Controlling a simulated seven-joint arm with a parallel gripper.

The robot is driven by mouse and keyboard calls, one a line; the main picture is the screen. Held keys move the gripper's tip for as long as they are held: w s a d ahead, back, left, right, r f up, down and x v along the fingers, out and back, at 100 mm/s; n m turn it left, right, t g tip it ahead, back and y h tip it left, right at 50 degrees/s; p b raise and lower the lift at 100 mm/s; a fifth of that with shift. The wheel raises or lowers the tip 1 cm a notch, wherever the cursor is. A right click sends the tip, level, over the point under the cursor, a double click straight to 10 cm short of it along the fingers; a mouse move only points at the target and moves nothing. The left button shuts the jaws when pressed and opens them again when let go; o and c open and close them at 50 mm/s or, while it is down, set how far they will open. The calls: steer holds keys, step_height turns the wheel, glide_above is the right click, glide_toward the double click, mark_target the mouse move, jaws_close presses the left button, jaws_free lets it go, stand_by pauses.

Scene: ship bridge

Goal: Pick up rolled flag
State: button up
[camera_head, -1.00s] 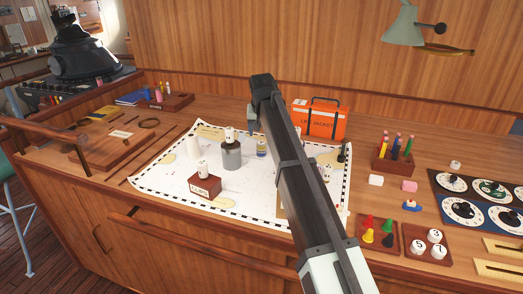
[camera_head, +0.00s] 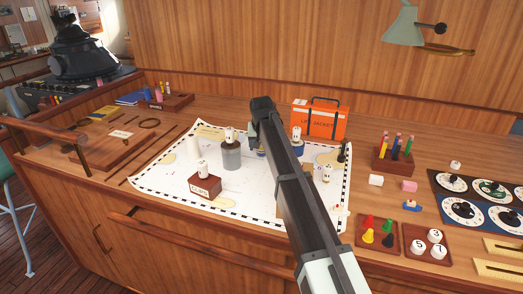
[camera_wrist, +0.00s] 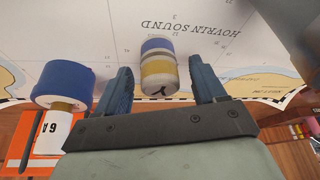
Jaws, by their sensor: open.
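A small roll with blue, white and yellow bands, which looks like the rolled flag (camera_wrist: 158,62), is on the chart in the wrist view. A black mark shows on its near end. My gripper (camera_wrist: 163,77) is open, with one finger on each side of the roll. Gaps show between the roll and both fingers. In the head view my arm covers my fingers and most of the roll; only a bit of blue and yellow (camera_head: 261,152) shows left of the arm.
A blue cylinder (camera_wrist: 62,84) with a numbered white piece stands close left of my fingers in the wrist view. On the chart (camera_head: 170,182) are a grey cylinder (camera_head: 231,157) and a brown block (camera_head: 204,188), each topped by a white piece. An orange case (camera_head: 320,120) stands behind.

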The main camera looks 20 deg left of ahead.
steer(key=c, duration=1.1)
steer(key=shift+r, duration=0.1)
steer(key=shift+c, duration=0.2)
